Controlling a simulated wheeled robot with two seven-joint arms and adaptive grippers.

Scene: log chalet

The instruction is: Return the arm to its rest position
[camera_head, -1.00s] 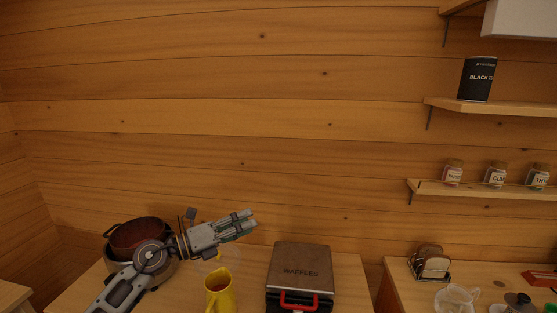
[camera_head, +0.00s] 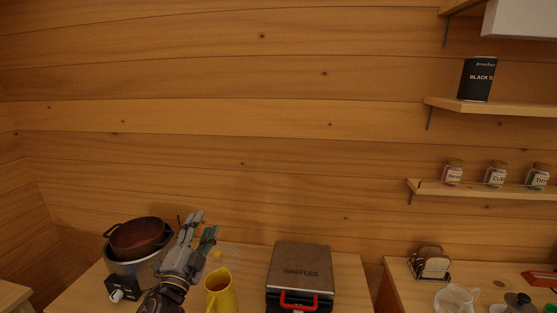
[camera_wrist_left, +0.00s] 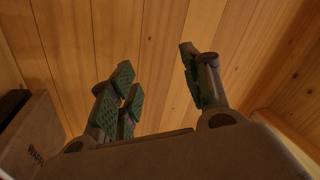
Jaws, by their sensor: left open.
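My left arm comes in at the bottom left of the head view. My left gripper (camera_head: 202,228) points up and is open and empty. It stands between the dark reddish pot (camera_head: 137,237) on its left and the yellow jug (camera_head: 221,291) on its lower right. In the left wrist view the gripper's green-padded fingers (camera_wrist_left: 160,78) are spread apart, with only the plank wall behind them. My right gripper is in neither view.
A waffle maker (camera_head: 301,268) sits on the wooden counter (camera_head: 347,280) right of the jug. A toast rack (camera_head: 431,264) and a clear jug (camera_head: 457,298) stand on the right counter. Shelves hold a black tin (camera_head: 477,79) and several spice jars (camera_head: 496,175).

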